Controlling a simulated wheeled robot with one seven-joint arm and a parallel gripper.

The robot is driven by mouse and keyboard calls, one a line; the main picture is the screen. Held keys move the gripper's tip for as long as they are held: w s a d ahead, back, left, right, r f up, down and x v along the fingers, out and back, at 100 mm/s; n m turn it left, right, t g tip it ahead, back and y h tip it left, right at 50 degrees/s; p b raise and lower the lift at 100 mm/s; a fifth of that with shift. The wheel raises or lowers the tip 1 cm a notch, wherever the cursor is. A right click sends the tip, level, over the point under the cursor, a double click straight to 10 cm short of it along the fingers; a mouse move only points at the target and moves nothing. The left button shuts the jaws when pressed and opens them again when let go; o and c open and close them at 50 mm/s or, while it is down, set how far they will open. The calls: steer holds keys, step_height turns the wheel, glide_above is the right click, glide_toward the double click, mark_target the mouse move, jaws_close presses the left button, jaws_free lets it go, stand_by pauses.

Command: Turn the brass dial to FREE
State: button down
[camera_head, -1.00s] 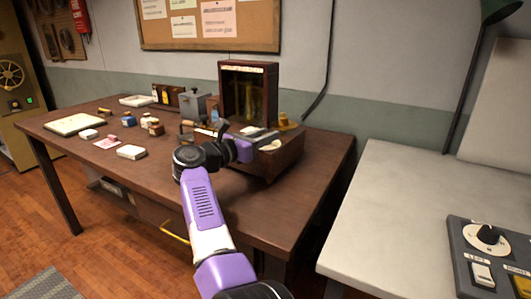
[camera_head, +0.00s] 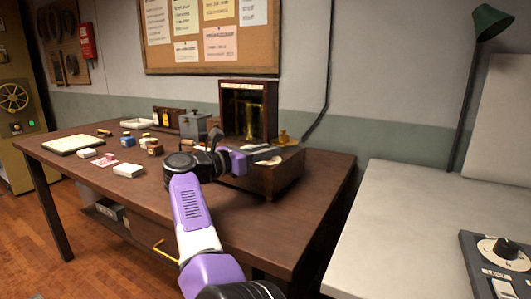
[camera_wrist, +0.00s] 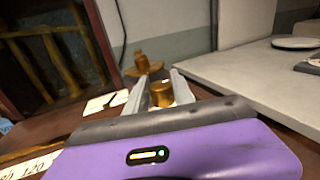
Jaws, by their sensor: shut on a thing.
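My gripper (camera_wrist: 158,86) is closed around a small round brass knob, which looks like the brass dial (camera_wrist: 161,95), in the wrist view. The knob sits between the two grey fingers, near the purple palm. In the head view my gripper (camera_head: 262,151) reaches over the top of a dark wooden box (camera_head: 280,181) on the desk, and the knob is hidden there. A FREE mark cannot be made out. A pale plate with partly readable lettering (camera_wrist: 30,167) shows at the lower left of the wrist view.
A second brass piece (camera_head: 283,138) stands behind on the box, also in the wrist view (camera_wrist: 144,63). A glass-fronted wooden case (camera_head: 249,85) rises at the back. Small boxes and jars lie left on the desk (camera_head: 170,205). A pale table (camera_head: 400,215) stands right.

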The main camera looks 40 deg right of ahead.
steer(key=c, duration=1.1)
jaws_free()
steer(key=shift+w+a, duration=0.2)
steer(key=shift+a, duration=3.65)
